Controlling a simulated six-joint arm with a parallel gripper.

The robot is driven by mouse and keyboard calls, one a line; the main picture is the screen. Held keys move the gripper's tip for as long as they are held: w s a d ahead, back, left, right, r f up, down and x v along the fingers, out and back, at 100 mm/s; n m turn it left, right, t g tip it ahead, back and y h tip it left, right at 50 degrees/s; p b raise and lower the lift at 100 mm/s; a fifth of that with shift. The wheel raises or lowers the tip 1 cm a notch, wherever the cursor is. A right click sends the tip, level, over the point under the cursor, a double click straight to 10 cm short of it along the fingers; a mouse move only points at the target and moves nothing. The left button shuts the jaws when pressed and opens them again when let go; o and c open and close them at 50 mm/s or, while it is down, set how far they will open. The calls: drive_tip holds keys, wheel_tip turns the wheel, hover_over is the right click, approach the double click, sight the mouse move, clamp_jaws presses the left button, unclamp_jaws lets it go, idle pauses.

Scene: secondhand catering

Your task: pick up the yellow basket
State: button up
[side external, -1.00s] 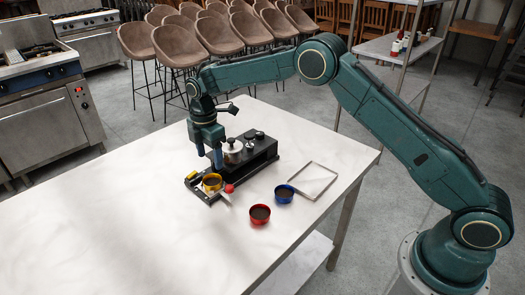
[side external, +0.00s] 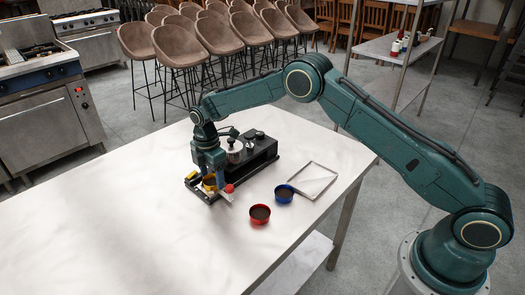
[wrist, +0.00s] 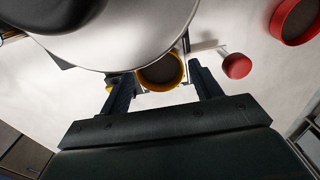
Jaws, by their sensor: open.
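The yellow basket (side external: 209,185), a small round cup with dark content, sits at the front left end of the black machine (side external: 265,150) on the table. My gripper (side external: 212,181) is down at the basket, pointing downward and partly hiding it. In the wrist view the basket (wrist: 165,87) shows between the two open fingers (wrist: 163,80), with a gap on each side. I cannot see any finger touching it. A light bar and a red ball knob (wrist: 237,66) lie just right of the right finger.
A red basket (side external: 260,220) and a blue basket (side external: 284,200) with dark content stand to the right on the white table (side external: 130,210). A square thin-rimmed tray (side external: 325,187) lies beyond them. The table's left and front are clear.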

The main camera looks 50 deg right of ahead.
drive_tip(key=shift+f, duration=0.65)
drive_tip(key=c, duration=0.8)
drive_tip(key=shift+r, duration=0.15)
wheel_tip(320, 180, up, 20)
drive_tip(key=shift+f, duration=0.1)
idle(0.7)
